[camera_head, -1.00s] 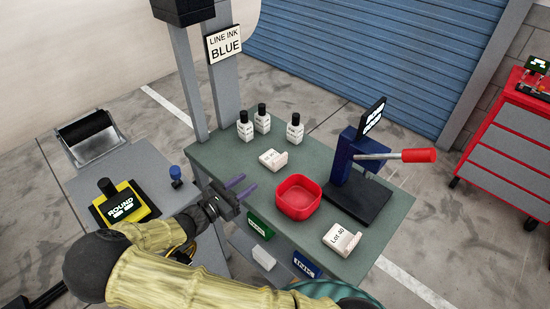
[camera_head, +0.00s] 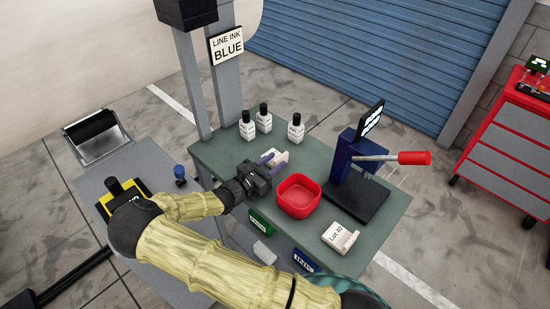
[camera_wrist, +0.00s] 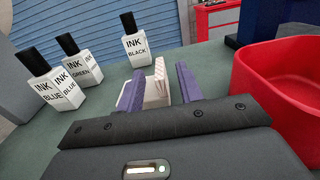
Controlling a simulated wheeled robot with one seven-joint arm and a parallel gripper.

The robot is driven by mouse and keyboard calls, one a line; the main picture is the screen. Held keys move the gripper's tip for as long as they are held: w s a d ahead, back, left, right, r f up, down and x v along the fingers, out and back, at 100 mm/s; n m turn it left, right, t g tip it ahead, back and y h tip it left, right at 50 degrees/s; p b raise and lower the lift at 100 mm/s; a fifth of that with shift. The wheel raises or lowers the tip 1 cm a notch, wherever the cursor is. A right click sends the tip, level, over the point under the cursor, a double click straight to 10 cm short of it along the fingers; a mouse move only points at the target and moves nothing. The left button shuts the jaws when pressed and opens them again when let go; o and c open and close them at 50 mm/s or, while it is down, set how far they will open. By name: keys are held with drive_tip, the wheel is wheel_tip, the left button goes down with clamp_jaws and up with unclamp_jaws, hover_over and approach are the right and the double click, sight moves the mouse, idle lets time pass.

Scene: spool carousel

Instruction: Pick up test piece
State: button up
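A small white block with an upright ridged part, which looks like the test piece (camera_head: 283,155), lies on the green bench top (camera_head: 225,150) in front of the ink bottles. My gripper (camera_head: 273,160) is low over the bench with its purple fingers at this block. In the wrist view the white block (camera_wrist: 156,88) shows between the two fingers (camera_wrist: 158,84). The fingers are apart, with a gap visible beside the block. A second white block lettered LOT 40 (camera_head: 340,236) lies at the bench's front right.
A red bowl (camera_head: 298,196) stands just right of my gripper. Ink bottles (camera_head: 263,120) stand behind the block. A blue lever press (camera_head: 352,160) with a red handle is at the right. A side table with a yellow pad (camera_head: 122,194) is at the left.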

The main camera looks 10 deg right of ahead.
sight(284, 154)
drive_tip(key=p+x, duration=0.2)
drive_tip(key=x, duration=0.3)
drive_tip(key=shift+f, duration=0.15)
idle(0.5)
clamp_jaws()
